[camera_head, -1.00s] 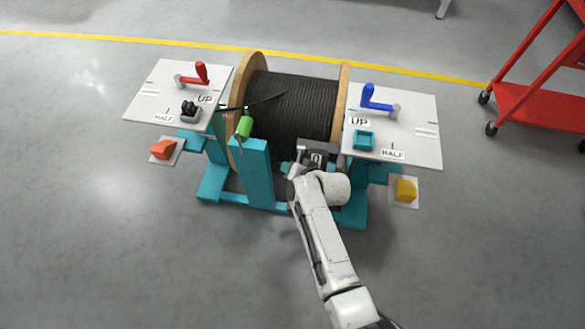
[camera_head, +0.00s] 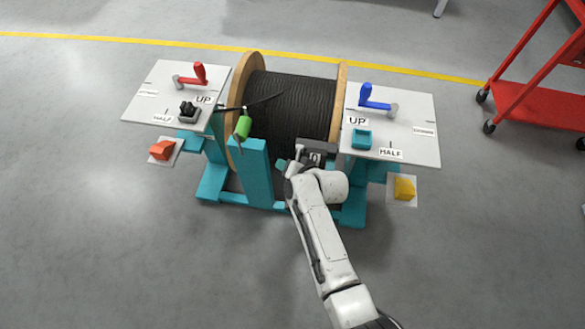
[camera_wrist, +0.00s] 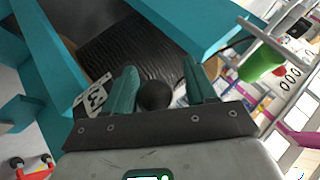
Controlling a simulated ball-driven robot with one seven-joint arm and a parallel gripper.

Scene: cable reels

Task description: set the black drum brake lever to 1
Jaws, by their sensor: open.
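The drum of black cable (camera_head: 290,105) sits between wooden flanges on a teal stand (camera_head: 257,175). My gripper (camera_head: 316,155) is at the front right of the drum in the head view, where my wrist hides its fingertips. In the wrist view my gripper (camera_wrist: 160,88) is open, with one teal finger on each side of a round black knob (camera_wrist: 155,95). The knob looks like the brake lever's end; its shaft is hidden. I cannot tell whether the fingers touch it. A white marked card (camera_wrist: 95,97) shows beside the left finger, its marking unclear.
A green grip (camera_head: 242,127) is at the drum's left front. Side panels carry a red lever (camera_head: 198,75) and a blue lever (camera_head: 372,97). Orange (camera_head: 161,150) and yellow (camera_head: 404,189) blocks lie low on either side. A red cart (camera_head: 540,100) stands right; the front floor is clear.

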